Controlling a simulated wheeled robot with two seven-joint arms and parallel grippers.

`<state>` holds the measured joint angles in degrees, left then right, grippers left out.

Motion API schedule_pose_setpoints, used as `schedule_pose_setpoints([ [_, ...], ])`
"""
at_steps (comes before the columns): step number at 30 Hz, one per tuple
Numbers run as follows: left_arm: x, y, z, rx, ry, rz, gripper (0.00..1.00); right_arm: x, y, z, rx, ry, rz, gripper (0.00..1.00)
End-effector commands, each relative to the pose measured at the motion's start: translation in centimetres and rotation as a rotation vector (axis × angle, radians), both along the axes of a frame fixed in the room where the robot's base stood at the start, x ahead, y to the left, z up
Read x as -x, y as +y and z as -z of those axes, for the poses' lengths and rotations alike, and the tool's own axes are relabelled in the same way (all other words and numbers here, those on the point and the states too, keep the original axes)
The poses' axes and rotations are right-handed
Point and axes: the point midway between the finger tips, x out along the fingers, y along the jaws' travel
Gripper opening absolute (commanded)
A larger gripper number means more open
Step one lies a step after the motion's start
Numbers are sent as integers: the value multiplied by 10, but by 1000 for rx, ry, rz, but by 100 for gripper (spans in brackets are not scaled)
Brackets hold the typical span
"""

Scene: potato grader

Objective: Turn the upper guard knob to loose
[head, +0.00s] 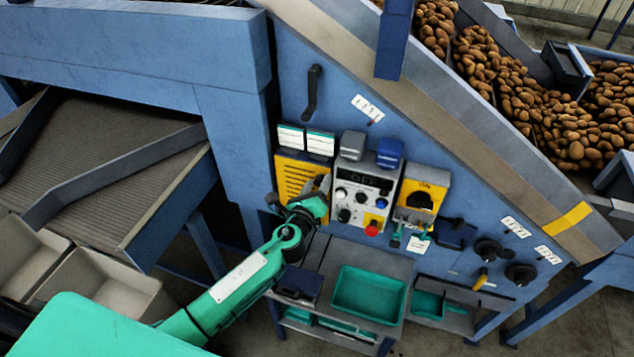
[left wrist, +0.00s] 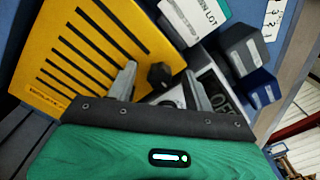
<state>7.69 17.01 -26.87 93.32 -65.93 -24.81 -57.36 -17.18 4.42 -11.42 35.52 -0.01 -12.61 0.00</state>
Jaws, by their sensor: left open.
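The yellow slotted guard (head: 290,174) is on the blue machine wall, left of the control panel. It fills the upper left of the left wrist view (left wrist: 85,45). A black faceted knob (left wrist: 159,75) sits at the guard's right edge; I take it for the upper guard knob. My left gripper (head: 321,184) is at the guard's right side in the head view. In the left wrist view it (left wrist: 161,86) is open, with one finger on each side of the knob and gaps visible. In the head view the gripper hides the knob. My right gripper is not in view.
The control panel (head: 350,183) with buttons and a red stop button (head: 372,229) is close on the gripper's right. White label cards (head: 320,143) are above. A shelf with a green tray (head: 368,296) is below. A yellow box (head: 424,190) is farther right.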

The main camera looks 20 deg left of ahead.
Motion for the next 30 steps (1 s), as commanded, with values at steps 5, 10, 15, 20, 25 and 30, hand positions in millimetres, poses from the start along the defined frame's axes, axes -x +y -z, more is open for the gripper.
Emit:
schedule_pose_setpoints([
  [5, -3, 0, 0, 0, 0, 0, 52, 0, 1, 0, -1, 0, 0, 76],
  [10, -3, 0, 0, 0, 0, 0, 48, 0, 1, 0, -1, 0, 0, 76],
  [15, -2, 0, 0, 0, 0, 0, 15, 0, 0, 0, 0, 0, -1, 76],
  [20, -2, 0, 1, 1, 1, -1, 7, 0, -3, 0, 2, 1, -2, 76],
  [25, -2, 0, 1, 27, 2, -1, 7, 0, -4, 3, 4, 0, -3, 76],
  [30, -2, 0, 3, 102, 3, -1, 7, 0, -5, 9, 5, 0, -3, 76],
])
